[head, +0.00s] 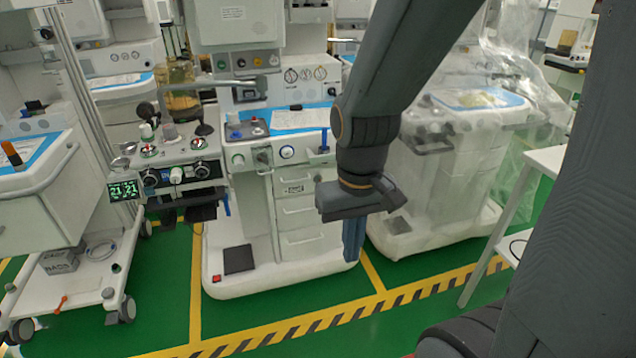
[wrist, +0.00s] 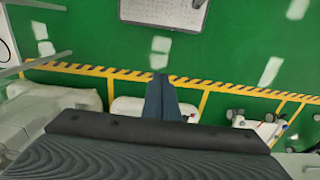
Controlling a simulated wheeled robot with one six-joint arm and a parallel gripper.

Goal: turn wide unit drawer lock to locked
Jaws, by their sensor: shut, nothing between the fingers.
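A white anaesthesia cart with a stack of drawers (head: 298,212) stands in the middle of the head view. I cannot tell for sure that it is the wide unit. Its drawer lock is too small to make out, and so is the lock's setting. My gripper (head: 353,240) hangs in front of the cart's right side, pointing down, shut and empty. In the wrist view my gripper's fingers (wrist: 161,97) are together above the floor, with part of a white cart base (wrist: 126,106) behind them.
Another white cart (head: 60,225) is at the left. Green floor with a yellow-black striped line (head: 330,318) lies clear in front. A grey plate (wrist: 165,10) shows in the wrist view.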

